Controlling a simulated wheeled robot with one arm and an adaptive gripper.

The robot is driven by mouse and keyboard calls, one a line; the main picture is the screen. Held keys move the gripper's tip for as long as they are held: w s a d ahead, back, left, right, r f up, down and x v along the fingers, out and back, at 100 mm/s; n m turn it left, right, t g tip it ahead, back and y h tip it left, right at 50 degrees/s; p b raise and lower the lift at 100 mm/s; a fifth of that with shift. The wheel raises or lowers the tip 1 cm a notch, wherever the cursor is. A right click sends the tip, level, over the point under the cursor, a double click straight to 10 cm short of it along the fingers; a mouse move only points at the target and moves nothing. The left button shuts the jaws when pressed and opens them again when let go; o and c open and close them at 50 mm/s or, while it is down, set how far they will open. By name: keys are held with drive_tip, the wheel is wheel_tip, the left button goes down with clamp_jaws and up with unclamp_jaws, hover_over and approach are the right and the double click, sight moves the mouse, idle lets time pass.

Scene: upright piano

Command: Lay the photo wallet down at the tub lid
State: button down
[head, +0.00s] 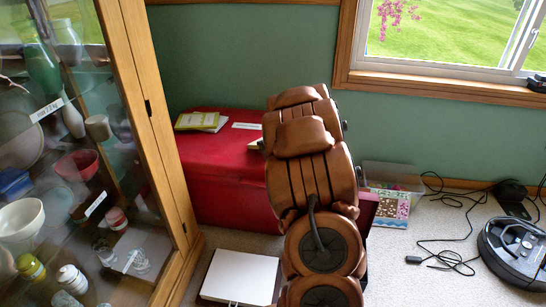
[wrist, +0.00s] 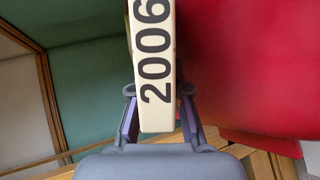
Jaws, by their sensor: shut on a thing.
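In the wrist view my gripper (wrist: 159,92) is shut on a cream, narrow-edged item marked 2006 (wrist: 155,50), which I take to be the photo wallet. It stands out past the fingertips, with red beside it on the right. In the head view my brown arm hides the gripper; a small cream corner (head: 255,144) shows at the arm's left edge, over the red chest. A flat white panel (head: 240,277) lies on the floor left of my arm; I cannot tell whether it is the tub lid. A clear tub (head: 408,184) stands by the wall, right of my arm.
The red chest (head: 215,180) carries yellow-green booklets (head: 202,121) and a white label strip (head: 246,126). A glass cabinet (head: 165,150) stands at left. Cables (head: 450,225) and a robot vacuum (head: 515,250) lie at right.

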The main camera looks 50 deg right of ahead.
drive_tip(key=c, duration=1.3)
unclamp_jaws()
drive_tip(key=shift+p+v, duration=0.95)
drive_tip(key=shift+v, duration=3.05)
drive_tip(key=s+r+p, duration=0.1)
drive_tip(key=r, duration=0.1)
drive_tip(key=r+p, duration=0.2)
drive_tip(key=s+r+p, duration=0.1)
drive_tip(key=r+p, duration=0.1)
drive_tip(key=r, duration=0.1)
drive_tip(key=shift+s+a, duration=0.4)
